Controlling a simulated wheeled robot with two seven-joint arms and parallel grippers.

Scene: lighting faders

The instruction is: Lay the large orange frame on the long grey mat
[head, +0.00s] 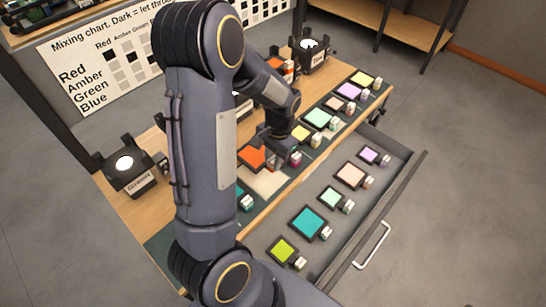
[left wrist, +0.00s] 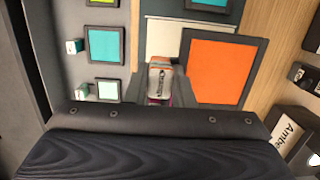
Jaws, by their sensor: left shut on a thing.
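The large orange frame (head: 253,157) has a dark border and an orange sheet. It is over the worktop beside a pale rectangle (head: 266,184), partly hidden by my arm. In the left wrist view the orange frame (left wrist: 218,70) overlaps the edge of the pale rectangle and the bare wood. My left gripper (head: 279,142) is shut on its tab (left wrist: 160,80). I cannot tell whether the frame touches the surface below. The long dark grey mat (head: 163,241) runs along the worktop's front edge, with several coloured frames on it. My right gripper is not in view.
An open drawer (head: 262,238) in front holds several frames, including a teal one (head: 308,223). Black lamps stand behind, one at left (head: 130,170) and one at the far end (head: 314,48). A mixing chart (head: 95,65) leans at the back.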

